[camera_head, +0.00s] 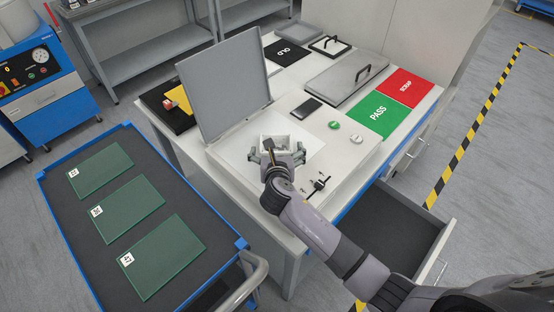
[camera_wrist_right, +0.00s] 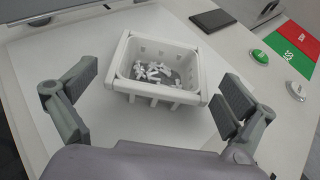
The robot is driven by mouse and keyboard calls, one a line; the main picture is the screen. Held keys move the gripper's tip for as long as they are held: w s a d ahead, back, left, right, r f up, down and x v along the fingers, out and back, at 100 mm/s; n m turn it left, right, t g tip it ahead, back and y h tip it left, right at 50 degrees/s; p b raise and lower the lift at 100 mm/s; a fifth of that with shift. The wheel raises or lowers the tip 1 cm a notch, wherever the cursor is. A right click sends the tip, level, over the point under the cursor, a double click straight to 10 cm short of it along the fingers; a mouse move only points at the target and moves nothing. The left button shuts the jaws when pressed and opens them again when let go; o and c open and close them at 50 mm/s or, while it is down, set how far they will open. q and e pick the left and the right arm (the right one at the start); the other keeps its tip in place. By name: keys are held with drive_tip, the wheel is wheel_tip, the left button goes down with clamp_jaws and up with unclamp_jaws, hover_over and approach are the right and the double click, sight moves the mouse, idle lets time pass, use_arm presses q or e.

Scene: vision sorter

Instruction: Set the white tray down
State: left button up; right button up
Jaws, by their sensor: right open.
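The white tray (camera_wrist_right: 155,69) is a small slotted basket with several small white pieces in it. It stands upright on a white flat surface (camera_head: 233,152) of the sorter, in front of the raised grey lid (camera_head: 225,85). In the head view the tray (camera_head: 285,126) is partly hidden by my right gripper (camera_head: 276,153). In the right wrist view my right gripper (camera_wrist_right: 150,95) is open, with one finger on each side of the tray and a gap to it on both sides. My left gripper is not in view.
A green PASS mat (camera_head: 378,116) and red SCRAP mat (camera_head: 405,87) lie to the right. A dark phone-like slab (camera_head: 306,109) and two round buttons (camera_head: 334,125) are near the tray. An open drawer (camera_head: 395,230) juts out below. A blue cart with green panels (camera_head: 160,256) stands at left.

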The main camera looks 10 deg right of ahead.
drive_tip(key=v, duration=0.9)
drive_tip(key=shift+s+r, duration=0.15)
drive_tip(key=shift+s, duration=0.25)
